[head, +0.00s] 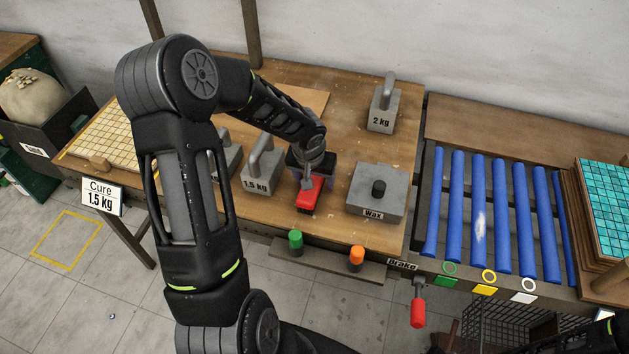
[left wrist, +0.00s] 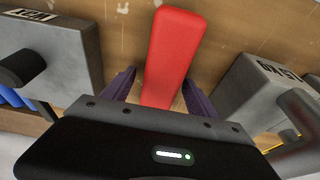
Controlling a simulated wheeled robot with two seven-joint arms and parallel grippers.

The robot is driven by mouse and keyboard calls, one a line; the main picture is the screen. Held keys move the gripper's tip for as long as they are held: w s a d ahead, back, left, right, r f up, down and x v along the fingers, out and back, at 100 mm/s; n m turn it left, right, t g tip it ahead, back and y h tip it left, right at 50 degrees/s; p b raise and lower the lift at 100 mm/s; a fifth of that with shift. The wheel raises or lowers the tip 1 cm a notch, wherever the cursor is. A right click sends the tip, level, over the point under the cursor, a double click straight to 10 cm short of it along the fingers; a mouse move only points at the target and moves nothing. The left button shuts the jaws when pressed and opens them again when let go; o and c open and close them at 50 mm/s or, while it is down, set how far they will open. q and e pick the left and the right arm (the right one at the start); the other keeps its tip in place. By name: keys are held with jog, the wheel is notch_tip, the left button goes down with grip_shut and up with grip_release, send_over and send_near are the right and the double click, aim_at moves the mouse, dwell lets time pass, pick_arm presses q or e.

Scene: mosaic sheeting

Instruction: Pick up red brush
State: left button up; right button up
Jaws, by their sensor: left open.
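The red brush (head: 309,196) lies on the wooden workbench (head: 333,226) near its front edge, between the 1.5 kg weight and the Wax block. My left gripper (head: 311,176) is low over its back end in the head view. In the left wrist view the red brush (left wrist: 172,50) runs up and away between the two purple fingers of my left gripper (left wrist: 158,88). The fingers are open, one on each side, with gaps to the brush. The brush's near end is hidden behind the gripper body. My right gripper is not in view.
The 1.5 kg weight (head: 262,172) stands close left of the brush, and the Wax block (head: 376,192) stands to the right. A 2 kg weight (head: 383,106) is farther back. Green (head: 295,240) and orange (head: 356,258) knobs sit at the front edge. Blue rollers (head: 498,215) lie right.

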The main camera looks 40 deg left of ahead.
pick_arm(q)
grip_shut()
dwell(0.7)
